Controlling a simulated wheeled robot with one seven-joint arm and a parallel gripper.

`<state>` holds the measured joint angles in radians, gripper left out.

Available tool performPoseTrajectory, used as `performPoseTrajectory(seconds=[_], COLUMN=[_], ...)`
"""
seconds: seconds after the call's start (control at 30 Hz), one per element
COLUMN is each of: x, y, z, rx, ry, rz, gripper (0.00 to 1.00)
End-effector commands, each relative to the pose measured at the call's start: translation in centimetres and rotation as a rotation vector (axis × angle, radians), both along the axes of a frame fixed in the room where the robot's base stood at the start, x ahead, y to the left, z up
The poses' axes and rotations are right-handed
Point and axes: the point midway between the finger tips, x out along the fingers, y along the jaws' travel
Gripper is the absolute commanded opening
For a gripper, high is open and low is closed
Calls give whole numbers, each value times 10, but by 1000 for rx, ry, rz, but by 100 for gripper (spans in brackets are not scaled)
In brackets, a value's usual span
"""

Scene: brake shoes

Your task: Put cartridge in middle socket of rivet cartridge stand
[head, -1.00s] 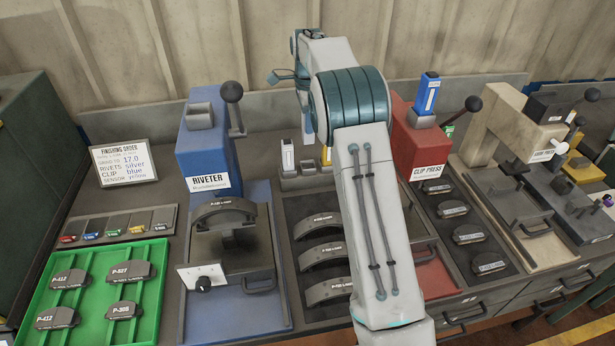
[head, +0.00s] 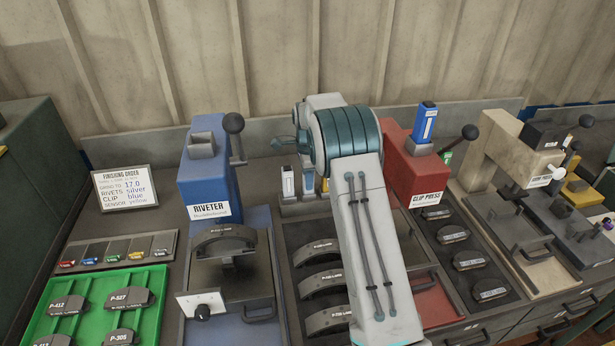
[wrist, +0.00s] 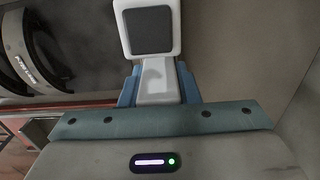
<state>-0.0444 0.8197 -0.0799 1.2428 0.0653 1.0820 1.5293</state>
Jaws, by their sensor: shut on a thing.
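My gripper (wrist: 157,92) is shut on a cartridge (wrist: 170,8), which has a white body with a dark grey square panel. The blue fingers press on both sides of its narrower part in the wrist view. In the head view, the rivet cartridge stand (head: 292,210) is a grey block behind the brake shoe tray. A white cartridge (head: 288,182) stands upright in its left socket. A yellow cartridge (head: 326,185) shows partly at its right. A small blue-grey piece is over the middle; my wrist hides much there, and I cannot tell whether the held cartridge touches the socket.
The blue riveter (head: 205,180) with its lever stands close left of the stand. The red clip press (head: 415,170) stands at the right behind my arm. Several brake shoes (head: 322,284) lie in the dark tray in front. The wall is close behind the bench.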

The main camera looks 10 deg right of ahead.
Motion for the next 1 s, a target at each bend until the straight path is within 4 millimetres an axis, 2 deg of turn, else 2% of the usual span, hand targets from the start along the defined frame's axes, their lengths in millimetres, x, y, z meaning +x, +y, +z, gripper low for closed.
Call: performPoseTrajectory(seconds=[0.2,0.23,0.3,0.67,0.77,1.0], x=[0,0,0,1,1,1], y=[0,0,0,0,0,0], z=[-4,-3,-2,4,17,68], rx=[0,0,0,0,0,1], ry=[-1,0,0,-3,-5,-5], rz=[0,0,0,0,0,0], gripper=[2,37,51,51,51,51])
